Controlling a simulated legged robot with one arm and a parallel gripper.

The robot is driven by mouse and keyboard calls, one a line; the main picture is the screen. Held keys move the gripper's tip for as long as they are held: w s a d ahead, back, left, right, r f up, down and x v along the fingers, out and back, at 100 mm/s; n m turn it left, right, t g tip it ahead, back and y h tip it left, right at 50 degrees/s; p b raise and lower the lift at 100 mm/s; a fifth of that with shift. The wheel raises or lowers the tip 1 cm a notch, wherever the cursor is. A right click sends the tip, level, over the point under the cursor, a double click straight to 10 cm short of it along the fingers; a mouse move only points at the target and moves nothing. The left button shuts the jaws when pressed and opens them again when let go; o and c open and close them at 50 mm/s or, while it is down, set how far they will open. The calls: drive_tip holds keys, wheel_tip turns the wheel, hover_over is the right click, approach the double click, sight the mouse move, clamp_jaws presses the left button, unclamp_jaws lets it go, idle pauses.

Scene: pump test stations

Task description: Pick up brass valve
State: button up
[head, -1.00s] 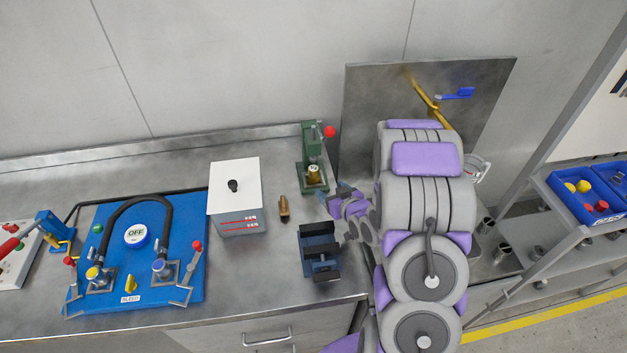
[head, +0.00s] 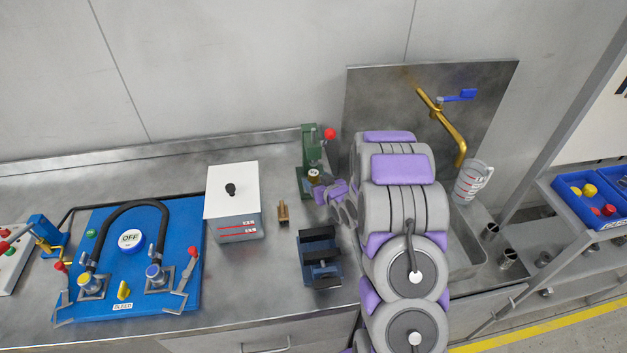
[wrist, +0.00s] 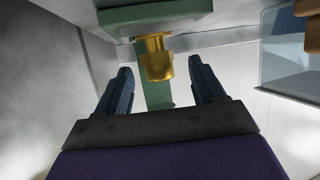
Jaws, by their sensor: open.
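A brass valve (head: 313,174) stands on the base of a small green press (head: 312,147) with a red knob, near the back of the bench. In the wrist view the brass valve (wrist: 157,58) appears at the green part, in the gap between my two dark blue finger pads. My gripper (wrist: 160,82) is open, with one finger on each side of the valve and no clear contact. In the head view the gripper is at the press's front; my wrist partly hides the press base and valve, and the fingertips are hard to make out.
A small brown fitting (head: 283,210) stands between the white-lidded box (head: 232,200) and the press. A dark vise (head: 320,258) sits close in front of my wrist. A sink with a brass tap (head: 447,120) and measuring jug (head: 470,182) is at right.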

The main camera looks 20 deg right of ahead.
sight(316, 178)
drive_tip(key=b+x, duration=0.1)
drive_tip(key=x, duration=0.3)
drive_tip(key=shift+w+d, duration=0.15)
drive_tip(key=shift+w, duration=0.1)
drive_tip(key=shift+r, duration=0.15)
clamp_jaws()
